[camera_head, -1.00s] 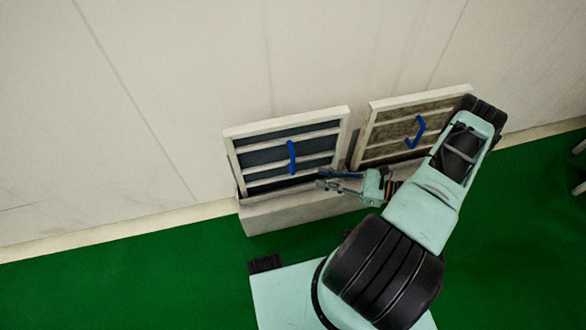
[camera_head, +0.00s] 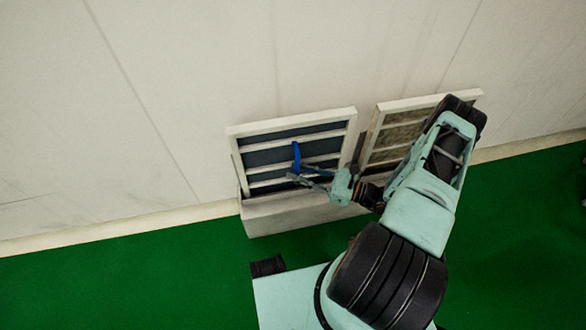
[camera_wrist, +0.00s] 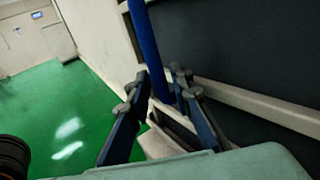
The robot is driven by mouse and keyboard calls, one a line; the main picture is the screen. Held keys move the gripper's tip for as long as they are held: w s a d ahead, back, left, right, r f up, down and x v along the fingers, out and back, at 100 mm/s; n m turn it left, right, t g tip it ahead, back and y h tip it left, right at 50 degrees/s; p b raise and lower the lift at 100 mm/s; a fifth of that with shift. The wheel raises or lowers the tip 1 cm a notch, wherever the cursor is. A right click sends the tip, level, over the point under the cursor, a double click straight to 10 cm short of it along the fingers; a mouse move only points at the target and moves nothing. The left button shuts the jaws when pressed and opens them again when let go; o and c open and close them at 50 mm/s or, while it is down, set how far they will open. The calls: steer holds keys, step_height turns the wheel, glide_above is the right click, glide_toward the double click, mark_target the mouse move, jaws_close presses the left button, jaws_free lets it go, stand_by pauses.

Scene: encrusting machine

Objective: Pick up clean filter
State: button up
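The clean filter (camera_head: 247,142), a white slatted frame with dark grey panels and a blue handle (camera_head: 297,157), leans upright in the left part of the head view. My gripper (camera_head: 298,179) is at the lower part of this handle. In the wrist view, the blue handle (camera_wrist: 146,45) runs down between the two fingers of my gripper (camera_wrist: 162,88). The fingers are apart, with visible gaps to the handle. The dark panel (camera_wrist: 230,45) fills the right of that view.
A second filter (camera_head: 396,134) with brownish panels leans to the right, partly hidden by my arm. Both stand against a pale wall (camera_head: 180,90). A pale block (camera_head: 290,218) supports the clean filter. Green floor (camera_head: 120,270) lies free at the left.

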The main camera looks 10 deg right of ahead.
steer(key=shift+w+a, duration=0.2)
steer(key=shift+a, duration=0.05)
steer(key=shift+c, duration=0.6)
jaws_close()
steer(key=shift+r, duration=0.1)
